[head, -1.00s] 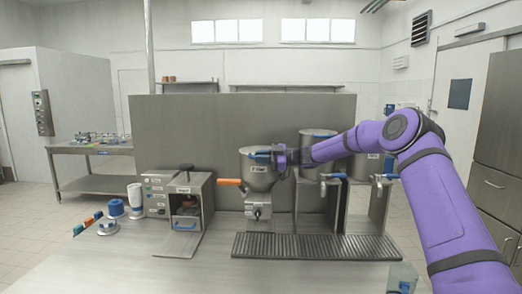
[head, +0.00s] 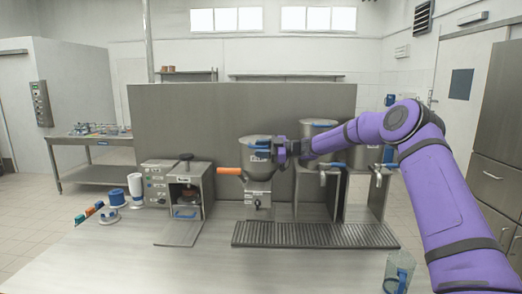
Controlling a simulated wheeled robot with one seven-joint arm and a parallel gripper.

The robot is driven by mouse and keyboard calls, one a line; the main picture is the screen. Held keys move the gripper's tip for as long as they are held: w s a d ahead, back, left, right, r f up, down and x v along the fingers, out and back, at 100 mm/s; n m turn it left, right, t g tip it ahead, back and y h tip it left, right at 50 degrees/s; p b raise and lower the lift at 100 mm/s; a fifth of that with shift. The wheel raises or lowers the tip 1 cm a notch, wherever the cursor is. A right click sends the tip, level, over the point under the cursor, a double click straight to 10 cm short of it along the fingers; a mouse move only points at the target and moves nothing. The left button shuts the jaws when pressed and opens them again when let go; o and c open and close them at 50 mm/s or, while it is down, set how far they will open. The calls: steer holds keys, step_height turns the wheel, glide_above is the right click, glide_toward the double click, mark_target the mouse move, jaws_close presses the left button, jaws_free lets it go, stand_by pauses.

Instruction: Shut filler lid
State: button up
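The filler (head: 257,172) is a steel funnel-shaped hopper with an orange handle on its left side, at the centre of the counter in the head view. My gripper (head: 274,150) is at the right front of the hopper's upper part, overlapping it in the picture. A small blue part shows beside the gripper near the hopper's top. I cannot make out the lid's outline or whether it is open or shut. The gripper's fingers are too small and dark to tell if they are open or shut.
A steel box machine (head: 190,182) with a black knob stands left of the filler. Steel tanks with blue-handled taps (head: 327,165) stand to the right behind my arm. A ribbed drip grate (head: 310,235) lies in front. A clear cup with a blue handle (head: 399,272) stands at front right.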

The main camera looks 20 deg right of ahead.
steer(key=v, duration=1)
steer(key=shift+d, duration=0.35)
steer(key=shift+s, duration=0.15)
